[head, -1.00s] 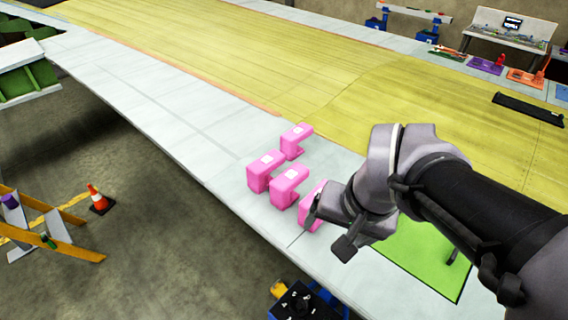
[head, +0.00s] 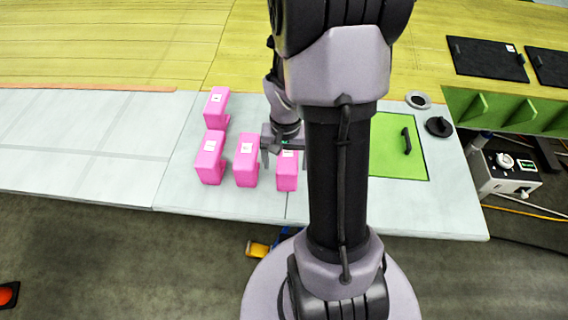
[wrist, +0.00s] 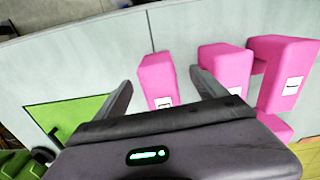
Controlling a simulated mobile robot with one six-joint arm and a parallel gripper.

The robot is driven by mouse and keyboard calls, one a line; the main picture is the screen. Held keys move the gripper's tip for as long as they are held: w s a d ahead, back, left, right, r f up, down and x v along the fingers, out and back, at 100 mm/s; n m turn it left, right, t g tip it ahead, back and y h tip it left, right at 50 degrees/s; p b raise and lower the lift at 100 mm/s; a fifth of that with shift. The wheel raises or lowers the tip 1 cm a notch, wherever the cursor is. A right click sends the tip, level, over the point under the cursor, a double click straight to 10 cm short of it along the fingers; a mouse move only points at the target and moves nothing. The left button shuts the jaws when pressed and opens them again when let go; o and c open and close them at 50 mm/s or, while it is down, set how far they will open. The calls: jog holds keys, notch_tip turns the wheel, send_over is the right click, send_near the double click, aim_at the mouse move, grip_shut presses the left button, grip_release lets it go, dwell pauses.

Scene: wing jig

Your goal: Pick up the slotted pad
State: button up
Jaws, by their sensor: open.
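Several pink blocks with white labels stand on the pale panel edge; I cannot tell which thing here is the slotted pad. The rightmost pink block (head: 287,174) is just below my gripper (head: 285,157) in the head view. In the wrist view my gripper (wrist: 160,78) is open, its two fingers apart, and this pink block (wrist: 156,76) shows between them. Whether the fingers reach down around it is unclear. A second pink block (head: 246,162) stands close to its left. Two more, a pink block (head: 209,160) and a rear pink block (head: 215,108), stand farther left.
A green plate (head: 390,160) with a black handle lies right of the blocks, partly behind my arm. A black round part (head: 439,126) and a grey ring (head: 418,99) lie beside it. Black flat pads (head: 488,58) lie on the yellow skin. The panel's left part is clear.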

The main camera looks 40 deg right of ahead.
aim_at(287, 178)
jog(key=f, duration=0.2)
jog(key=shift+s+d+f, duration=0.1)
jog(key=shift+s+f, duration=0.1)
jog(key=shift+f, duration=0.15)
notch_tip(287, 178, down, 4)
jog(key=shift+s+f, duration=0.15)
jog(key=shift+f, duration=0.55)
jog(key=shift+c, duration=1.1)
jog(key=c, duration=1.4)
